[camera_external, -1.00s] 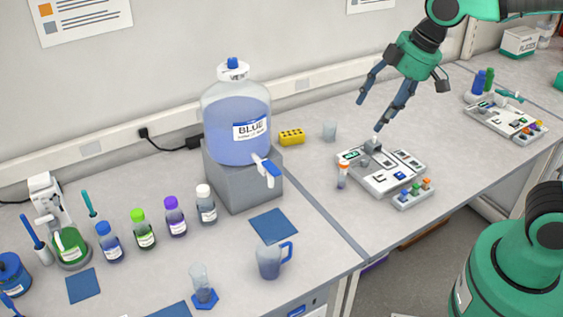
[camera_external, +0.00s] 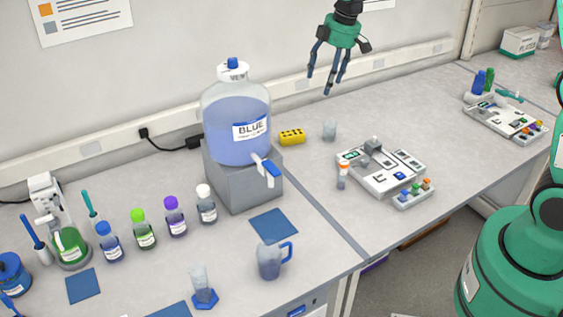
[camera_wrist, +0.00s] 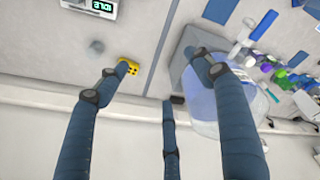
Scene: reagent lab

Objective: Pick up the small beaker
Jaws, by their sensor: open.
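A large jug labelled BLUE (camera_external: 236,115) stands on a grey block (camera_external: 240,180) to the left. A white instrument (camera_external: 381,167) with an orange-capped vial (camera_external: 342,174) is in front.

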